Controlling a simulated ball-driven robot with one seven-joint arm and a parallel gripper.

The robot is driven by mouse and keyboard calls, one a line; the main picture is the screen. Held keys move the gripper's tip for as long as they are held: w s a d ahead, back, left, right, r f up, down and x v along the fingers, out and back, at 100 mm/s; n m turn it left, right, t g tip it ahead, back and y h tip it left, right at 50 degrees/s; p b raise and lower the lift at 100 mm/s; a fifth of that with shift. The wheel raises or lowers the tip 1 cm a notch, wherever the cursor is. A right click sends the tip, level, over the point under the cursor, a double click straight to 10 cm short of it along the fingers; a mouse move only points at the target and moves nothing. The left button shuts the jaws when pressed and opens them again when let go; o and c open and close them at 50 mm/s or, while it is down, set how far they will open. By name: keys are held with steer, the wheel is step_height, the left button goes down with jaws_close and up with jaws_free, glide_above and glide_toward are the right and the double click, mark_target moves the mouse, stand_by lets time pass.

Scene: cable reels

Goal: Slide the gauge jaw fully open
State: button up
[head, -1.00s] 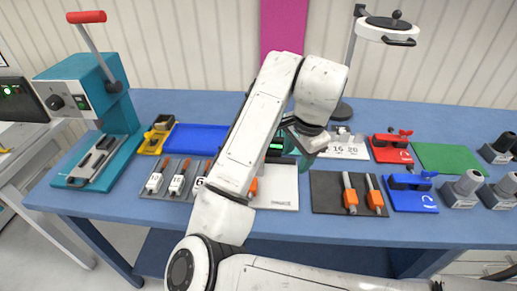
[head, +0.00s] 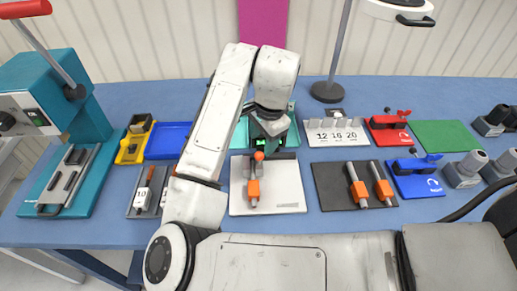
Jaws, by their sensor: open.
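My gripper (head: 265,137) hangs at the middle of the table, in front of a teal base (head: 293,137) that I take for the gauge. A small green-lit display (head: 260,143) shows at the fingers; I cannot tell whether it belongs to the gauge. An orange-red knob (head: 259,156) shows just below the fingers. The gauge jaw cannot be made out, as my gripper and arm hide most of the gauge. Whether the fingers touch anything is unclear. My gripper is open.
A white plate (head: 290,185) with an orange-handled tool lies in front. A dark mat (head: 330,199) with two such tools lies to its right. A teal press (head: 80,120) stands left.

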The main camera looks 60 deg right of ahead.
mark_target(260, 153)
steer(key=shift+w+d+f+p, duration=0.15)
steer(key=shift+w+f, duration=0.15)
steer(key=shift+f, duration=1.3)
steer(key=shift+w+f+p, duration=0.15)
steer(key=shift+w+f, duration=0.1)
steer(key=shift+f, duration=1.3)
steer(key=shift+c, duration=0.5)
jaws_close()
